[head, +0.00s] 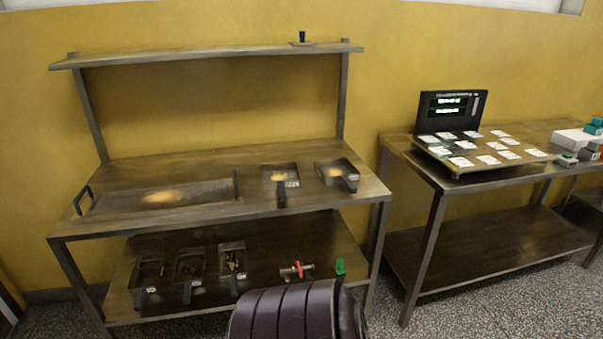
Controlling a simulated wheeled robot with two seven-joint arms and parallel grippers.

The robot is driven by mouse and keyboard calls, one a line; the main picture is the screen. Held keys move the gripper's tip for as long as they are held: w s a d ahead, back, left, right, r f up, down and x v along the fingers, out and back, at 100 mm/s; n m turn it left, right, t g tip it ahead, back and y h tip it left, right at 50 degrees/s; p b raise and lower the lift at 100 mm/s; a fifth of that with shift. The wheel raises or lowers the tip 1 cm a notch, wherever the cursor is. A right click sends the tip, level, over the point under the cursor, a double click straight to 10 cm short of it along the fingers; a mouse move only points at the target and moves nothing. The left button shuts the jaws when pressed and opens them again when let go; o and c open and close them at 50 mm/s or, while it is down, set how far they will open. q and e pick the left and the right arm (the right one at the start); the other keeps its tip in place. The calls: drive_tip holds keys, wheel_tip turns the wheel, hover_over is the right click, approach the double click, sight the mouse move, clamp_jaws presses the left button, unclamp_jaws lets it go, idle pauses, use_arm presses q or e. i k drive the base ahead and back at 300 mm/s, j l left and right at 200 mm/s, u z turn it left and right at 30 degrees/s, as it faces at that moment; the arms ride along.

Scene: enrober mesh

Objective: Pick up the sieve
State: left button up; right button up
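A long, flat rectangular piece (130,200) with an upright dark handle at each end lies on the left part of the worktable's top. It looks most like the sieve, but I cannot make out a mesh. A small yellowish heap (163,197) shows near its middle. Neither of my grippers is in view.
The worktable (240,208) also bears two small handled pans (280,180) (337,172) on the right. Its lower shelf holds several handled trays (190,266), a red-handled item (298,270) and a green item (340,267).

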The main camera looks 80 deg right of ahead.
sight(281, 182)
drive_tip(key=l+z, duration=0.1)
drive_tip(key=z, duration=0.35)
drive_tip(key=l+z, duration=0.15)
drive_tip(key=z, duration=0.3)
drive_tip(key=l+z, duration=0.15)
drive_tip(key=z, duration=0.3)
drive_tip(key=l+z, duration=0.15)
drive_tip(key=z, duration=0.3)
drive_tip(key=l+z, duration=0.15)
drive_tip(key=z, duration=0.3)
drive_tip(key=i+l+z, duration=0.1)
drive_tip(key=l, duration=0.25)
drive_tip(key=i+l, duration=0.3)
drive_tip(key=z, duration=0.05)
